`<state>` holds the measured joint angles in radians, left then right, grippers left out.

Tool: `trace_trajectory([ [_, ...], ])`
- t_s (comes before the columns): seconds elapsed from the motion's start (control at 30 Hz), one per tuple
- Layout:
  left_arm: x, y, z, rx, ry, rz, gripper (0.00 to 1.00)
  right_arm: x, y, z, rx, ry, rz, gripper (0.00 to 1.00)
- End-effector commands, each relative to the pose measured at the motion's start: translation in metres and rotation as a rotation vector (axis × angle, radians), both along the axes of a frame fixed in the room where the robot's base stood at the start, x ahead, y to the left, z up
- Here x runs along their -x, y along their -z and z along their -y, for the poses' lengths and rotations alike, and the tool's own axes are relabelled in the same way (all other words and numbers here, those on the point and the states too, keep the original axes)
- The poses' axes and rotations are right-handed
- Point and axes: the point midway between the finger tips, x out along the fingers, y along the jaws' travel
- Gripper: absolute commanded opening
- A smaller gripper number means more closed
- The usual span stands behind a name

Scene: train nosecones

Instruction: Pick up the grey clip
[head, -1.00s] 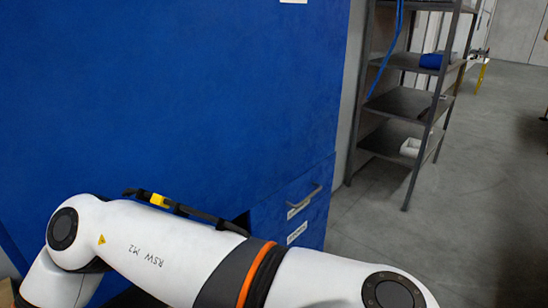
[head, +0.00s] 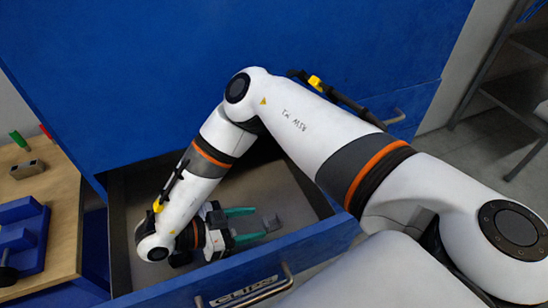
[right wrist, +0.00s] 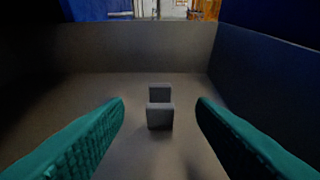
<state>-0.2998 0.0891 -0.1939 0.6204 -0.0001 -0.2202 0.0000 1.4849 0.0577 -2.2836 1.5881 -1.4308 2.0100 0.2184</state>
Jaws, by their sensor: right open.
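The grey clip (head: 271,224) lies on the floor of an open blue drawer (head: 225,282) labelled CLIPS. In the right wrist view the clip (right wrist: 160,117) is a small grey block with a raised back part, standing between and beyond the finger lines. My right gripper (head: 259,223) is inside the drawer with its teal fingers spread and empty, pointing right toward the clip. In the right wrist view the open fingers (right wrist: 161,102) flank the clip left and right, with gaps on both sides. My left gripper is out of view.
The drawer walls (right wrist: 270,75) surround the gripper closely. The blue cabinet (head: 180,60) rises behind the drawer. A wooden table (head: 62,190) with blue parts and a small grey-brown block stands at the left. A metal shelf (head: 515,90) is at the right.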

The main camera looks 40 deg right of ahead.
Motion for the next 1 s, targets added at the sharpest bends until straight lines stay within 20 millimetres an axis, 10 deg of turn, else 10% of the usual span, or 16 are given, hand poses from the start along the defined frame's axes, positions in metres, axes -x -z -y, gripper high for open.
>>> trace_trajectory([
  [0.8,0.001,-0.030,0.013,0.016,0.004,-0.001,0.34,0.013,0.024,0.059,-0.001,-0.001,0.001,0.51],
  [1.0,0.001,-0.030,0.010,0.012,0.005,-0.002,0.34,0.013,0.024,0.059,0.000,-0.001,0.001,0.21],
])
